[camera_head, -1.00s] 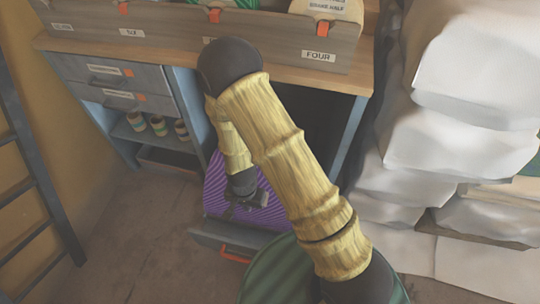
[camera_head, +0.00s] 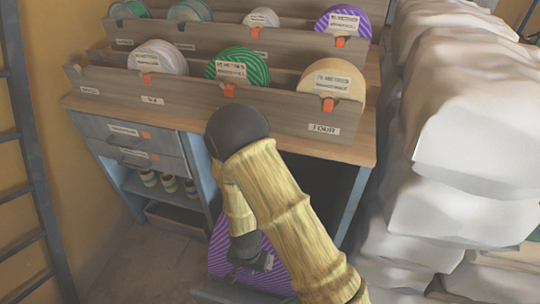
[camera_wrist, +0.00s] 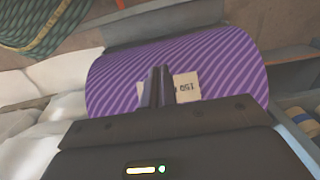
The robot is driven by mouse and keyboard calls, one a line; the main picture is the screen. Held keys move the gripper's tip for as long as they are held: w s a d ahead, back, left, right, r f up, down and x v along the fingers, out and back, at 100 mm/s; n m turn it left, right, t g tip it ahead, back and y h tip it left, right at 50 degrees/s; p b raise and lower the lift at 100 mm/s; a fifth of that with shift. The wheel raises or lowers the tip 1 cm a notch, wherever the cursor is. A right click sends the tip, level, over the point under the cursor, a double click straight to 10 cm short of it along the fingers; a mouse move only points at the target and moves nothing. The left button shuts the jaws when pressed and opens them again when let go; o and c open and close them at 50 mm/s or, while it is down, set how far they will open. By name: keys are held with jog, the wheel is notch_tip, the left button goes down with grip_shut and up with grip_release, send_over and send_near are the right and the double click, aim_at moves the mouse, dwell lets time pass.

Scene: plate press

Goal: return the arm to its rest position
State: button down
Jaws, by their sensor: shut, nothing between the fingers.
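My gripper (camera_head: 256,264) hangs low in front of the desk, at the end of my bent arm. In the wrist view its two fingers (camera_wrist: 161,86) are together with nothing between them. A purple striped plate (camera_head: 222,252) lies beyond the fingers, below the desk opening. It also shows in the wrist view (camera_wrist: 215,65), with a pale label (camera_wrist: 186,86) partly hidden behind the fingers. I cannot tell from these views how far the fingertips are from the plate.
A two-tier wooden rack (camera_head: 200,96) with several striped discs stands on the desk (camera_head: 362,140). Drawers (camera_head: 130,145) and a shelf with small cups (camera_head: 168,184) are at left. White sacks (camera_head: 465,130) are piled at right. A ladder (camera_head: 30,150) stands far left.

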jog(key=w+d+r+n+t, duration=0.15)
jog(key=d+r, duration=0.25)
jog(key=r, duration=0.4)
jog(key=w+d+r+n, duration=0.1)
jog(key=w+d+r, duration=0.2)
jog(key=d+r, duration=0.3)
jog(key=s+d+r+n+t, duration=0.15)
jog(key=s+d+r, duration=0.25)
jog(key=d+r, duration=0.7)
notch_tip(320, 180, up, 38)
jog(key=a+p, duration=0.2)
jog(key=p, duration=3.4)
jog(key=shift+a+f, duration=0.25)
jog(key=shift+a, duration=0.05)
